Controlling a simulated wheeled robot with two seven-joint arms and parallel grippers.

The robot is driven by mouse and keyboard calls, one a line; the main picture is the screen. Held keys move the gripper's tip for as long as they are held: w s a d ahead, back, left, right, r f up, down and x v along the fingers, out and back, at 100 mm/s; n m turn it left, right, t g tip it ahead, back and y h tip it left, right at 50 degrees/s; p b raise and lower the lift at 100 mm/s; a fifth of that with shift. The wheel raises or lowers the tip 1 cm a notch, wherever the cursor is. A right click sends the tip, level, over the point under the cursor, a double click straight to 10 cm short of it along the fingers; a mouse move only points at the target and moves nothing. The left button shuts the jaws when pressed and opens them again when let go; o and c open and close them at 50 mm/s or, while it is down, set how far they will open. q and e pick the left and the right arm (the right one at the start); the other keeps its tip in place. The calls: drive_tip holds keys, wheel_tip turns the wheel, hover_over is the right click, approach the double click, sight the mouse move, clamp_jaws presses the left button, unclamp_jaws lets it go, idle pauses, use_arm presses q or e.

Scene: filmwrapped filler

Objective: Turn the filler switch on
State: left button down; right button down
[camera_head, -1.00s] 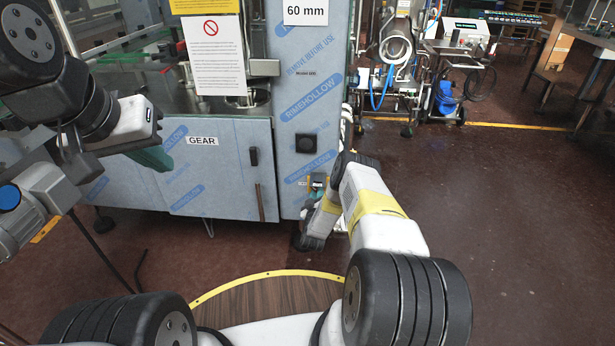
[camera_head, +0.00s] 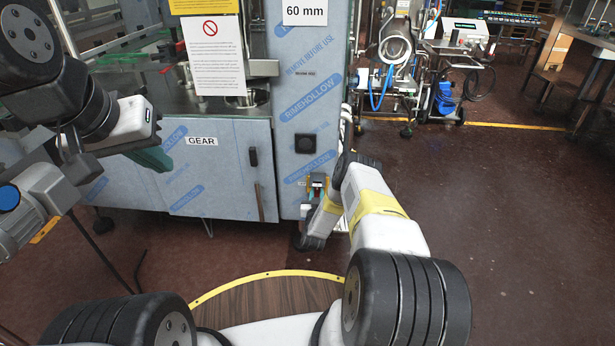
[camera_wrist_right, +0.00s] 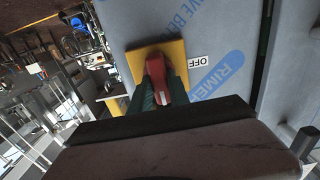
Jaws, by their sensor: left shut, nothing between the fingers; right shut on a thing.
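The filler switch has a red handle (camera_wrist_right: 157,78) on a yellow plate (camera_wrist_right: 118,64), on the film-wrapped filler cabinet (camera_head: 305,110). An OFF label (camera_wrist_right: 199,62) sits beside the plate in the right wrist view. My right gripper (camera_wrist_right: 160,92) is shut on the red handle, with its dark green fingers on either side of it. In the head view the right gripper (camera_head: 317,183) is small and low on the cabinet's front, partly hidden by my forearm. My left gripper (camera_head: 152,158) is shut and empty, held in front of the cabinet at the left.
The cabinet has a GEAR door (camera_head: 225,170) with a dark handle. A black square fitting (camera_head: 305,144) sits above the switch. Carts with hoses and a blue unit (camera_head: 445,98) stand at the back right. The brown floor (camera_head: 500,210) at the right is clear.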

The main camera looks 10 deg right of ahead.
drive_tip(key=shift+f, duration=0.1)
idle(0.4)
drive_tip(key=c, duration=1.2)
unclamp_jaws()
drive_tip(key=shift+c, duration=0.2)
drive_tip(key=shift+s, duration=0.1)
drive_tip(key=v, duration=0.7)
drive_tip(key=shift+s, duration=0.35)
drive_tip(key=shift+a, duration=0.15)
